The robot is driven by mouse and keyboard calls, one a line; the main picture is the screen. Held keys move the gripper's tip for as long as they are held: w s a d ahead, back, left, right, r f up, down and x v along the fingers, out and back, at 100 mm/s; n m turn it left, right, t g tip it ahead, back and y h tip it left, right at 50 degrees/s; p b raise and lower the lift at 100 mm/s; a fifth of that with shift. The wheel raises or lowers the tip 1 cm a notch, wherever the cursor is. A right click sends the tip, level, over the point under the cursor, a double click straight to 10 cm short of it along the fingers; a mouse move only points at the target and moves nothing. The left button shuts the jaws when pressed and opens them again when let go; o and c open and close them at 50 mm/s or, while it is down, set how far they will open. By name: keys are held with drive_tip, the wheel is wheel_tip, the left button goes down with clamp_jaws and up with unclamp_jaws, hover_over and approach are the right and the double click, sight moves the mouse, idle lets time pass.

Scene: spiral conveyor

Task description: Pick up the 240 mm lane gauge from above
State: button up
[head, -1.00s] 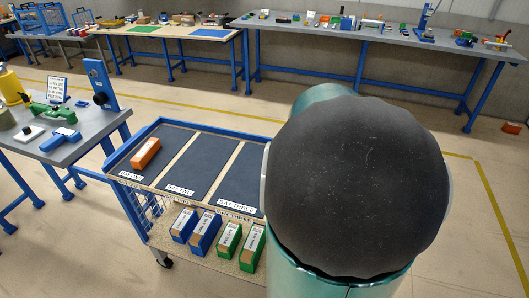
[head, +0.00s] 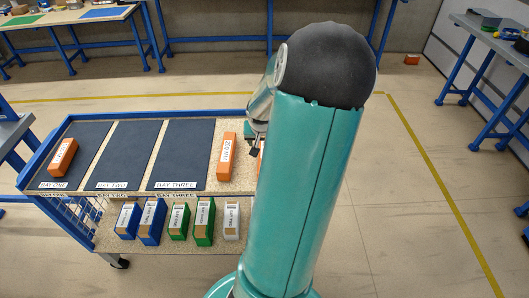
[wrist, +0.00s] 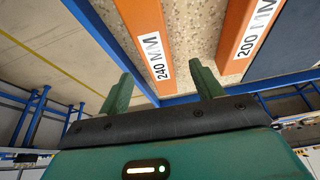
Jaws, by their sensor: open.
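The 240 mm lane gauge (wrist: 143,28) is a long orange bar with a white "240 MM" label in the wrist view. In the head view my arm hides most of it; a thin orange sliver (head: 261,158) shows beside the arm. My gripper (wrist: 162,69) is open and empty, its two green fingers apart. In the wrist picture the gauge's labelled end lies between the fingertips; I cannot tell the height gap. The 200 mm gauge (wrist: 246,35), also orange, lies parallel to its right; in the head view it (head: 226,165) is left of my gripper (head: 254,151).
The trolley (head: 44,149) has a blue rim and three dark bays; an orange block (head: 63,157) lies in bay one. Several blue, green and white boxes (head: 178,221) stand on the lower shelf. Benches stand behind and at both sides.

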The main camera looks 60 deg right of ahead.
drive_tip(key=shift+x, duration=3.45)
drive_tip(key=shift+s+d+r, duration=0.1)
drive_tip(key=shift+s+d, duration=0.05)
drive_tip(key=shift+s, duration=0.05)
drive_tip(key=shift+c, duration=0.3)
drive_tip(key=c, duration=1.1)
